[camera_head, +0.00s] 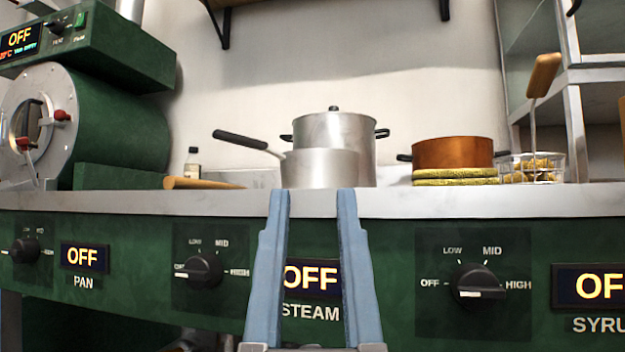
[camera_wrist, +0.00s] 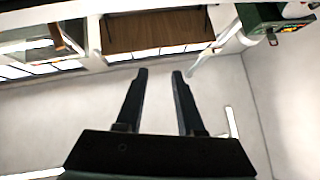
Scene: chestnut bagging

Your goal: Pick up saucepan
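The saucepan (camera_head: 320,168) is a silver pan with a long black handle (camera_head: 241,139) that points up and to the left. It stands on the counter in the head view, in front of a taller lidded silver pot (camera_head: 334,130). My gripper (camera_head: 312,192) is open and empty, with its two blue-grey fingers pointing up in front of the counter edge, apart from the saucepan. In the wrist view my gripper (camera_wrist: 158,72) also shows open, with nothing between the fingers. The saucepan is not in the wrist view.
A copper pot (camera_head: 453,153) sits on yellow cloths to the right, beside a wire basket (camera_head: 533,168). A wooden stick (camera_head: 203,184) and a small bottle (camera_head: 193,163) are on the left. A green machine (camera_head: 118,125) stands far left. Knobs line the green counter front (camera_head: 395,270).

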